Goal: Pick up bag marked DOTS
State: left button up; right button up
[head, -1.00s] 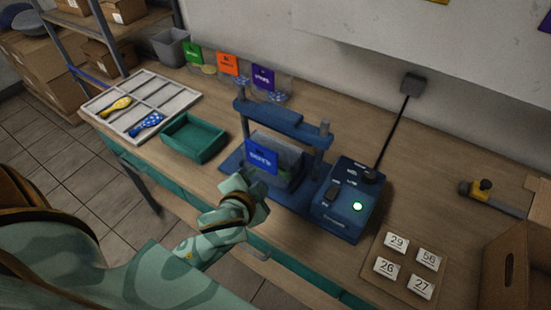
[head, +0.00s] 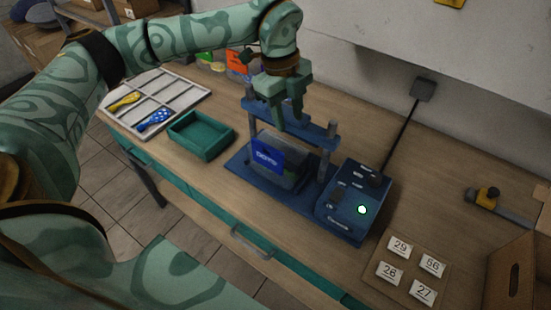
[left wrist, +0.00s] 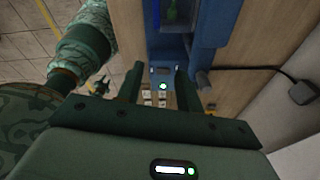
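The bag marked DOTS (head: 290,172) is a grey, see-through bag with a blue label. It stands in the blue press (head: 243,176), under the top bar, with its label facing me. My left gripper (head: 287,116) is above and behind the bag, at the height of the press's top bar in the picture. Its fingers point down, apart and empty. In the left wrist view, my left gripper (left wrist: 158,88) also shows two spread fingers with nothing between them. A small dark shape at the left there may be my right gripper, too unclear to read.
The blue control box (head: 345,205) with a lit green button stands right of the press. Number cards (head: 399,247) and a cardboard box (head: 510,265) are at right. Other labelled bags are behind my arm.

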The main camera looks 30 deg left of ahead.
pick_arm(q)
jog(key=a+r+n+y, duration=0.2)
jog(key=a+n, duration=0.1)
jog(key=a, duration=0.2)
jog(key=b, duration=0.1)
send_over(269, 147)
notch_tip(269, 147, down, 10)
jog(key=shift+w, duration=0.1)
notch_tip(269, 147, down, 6)
jog(key=shift+f, duration=0.1)
grip_shut()
